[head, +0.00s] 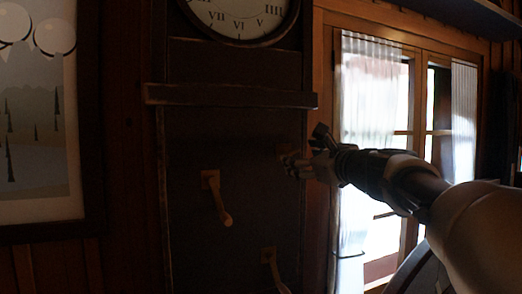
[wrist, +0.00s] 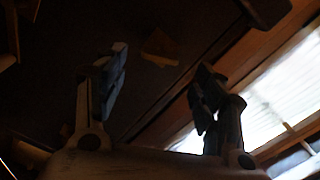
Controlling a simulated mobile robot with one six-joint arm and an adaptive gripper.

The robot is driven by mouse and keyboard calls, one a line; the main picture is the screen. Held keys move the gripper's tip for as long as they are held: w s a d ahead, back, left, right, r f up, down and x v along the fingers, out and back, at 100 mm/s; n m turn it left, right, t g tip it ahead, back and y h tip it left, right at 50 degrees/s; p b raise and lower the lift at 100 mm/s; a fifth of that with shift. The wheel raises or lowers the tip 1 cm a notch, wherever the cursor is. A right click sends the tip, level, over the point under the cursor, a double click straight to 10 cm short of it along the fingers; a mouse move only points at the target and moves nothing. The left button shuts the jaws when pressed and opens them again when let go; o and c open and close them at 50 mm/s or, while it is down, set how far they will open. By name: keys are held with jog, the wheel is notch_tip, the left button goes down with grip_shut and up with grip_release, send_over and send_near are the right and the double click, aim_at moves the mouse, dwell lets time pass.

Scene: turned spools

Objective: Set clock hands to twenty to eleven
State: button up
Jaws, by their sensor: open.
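A round clock face (head: 238,18) with Roman numerals sits at the top of a dark tall case (head: 190,130). Only its lower part shows; I cannot make out the hands. On the case front, a wooden crank handle (head: 216,198) hangs down from a square plate, and a second handle (head: 273,268) sits lower right. My gripper (head: 308,149) is open and empty at the case's right edge. Behind its fingertips is a small wooden piece (head: 283,149), partly hidden. In the wrist view, a wooden block (wrist: 160,47) shows beyond the spread fingers; contact is not visible.
A dark ledge (head: 230,96) juts from the case below the face. A bright curtained window (head: 375,120) is at the right, behind my arm. A framed picture (head: 88,150) hangs on the left wall. The space left of my gripper, before the case, looks clear.

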aim_at(292, 153)
jog(key=p+x, duration=0.1)
jog(key=x, duration=0.4)
jog(key=shift+s, duration=0.15)
jog(key=shift+r, duration=0.1)
jog(key=c, duration=1.1)
